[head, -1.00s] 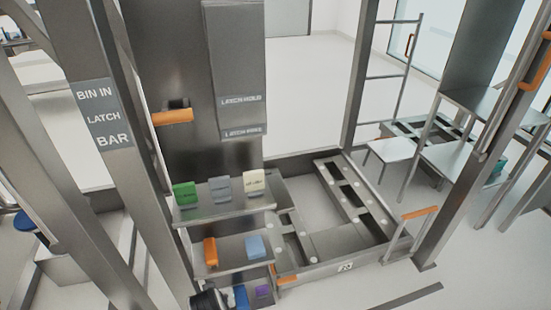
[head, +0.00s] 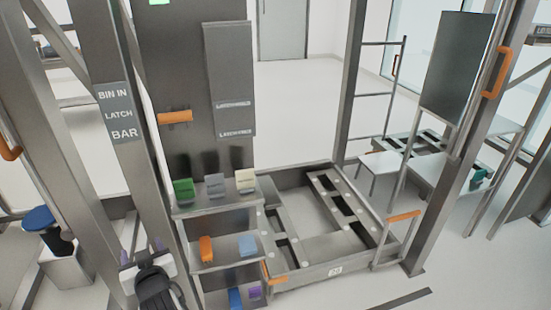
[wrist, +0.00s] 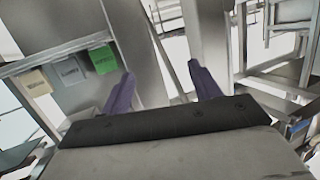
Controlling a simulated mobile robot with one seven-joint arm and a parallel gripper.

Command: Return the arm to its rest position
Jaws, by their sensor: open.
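My gripper (head: 142,248) is in the lower left of the head view, left of the shelf unit and in front of the post labelled "BIN IN LATCH BAR" (head: 115,112). Its two purple fingers stand apart with nothing between them. They also show in the wrist view (wrist: 161,70), spread and empty, with grey metal frame behind. My gripper touches no block that I can see. The rest of my arm is mostly out of the picture.
A shelf unit (head: 214,209) holds green (head: 183,190), grey (head: 214,186), cream (head: 245,180), orange (head: 206,249) and blue (head: 247,246) blocks, with more below. An orange handle (head: 175,116) sticks out above. A low metal frame (head: 335,268) stands right. Open floor lies at lower right.

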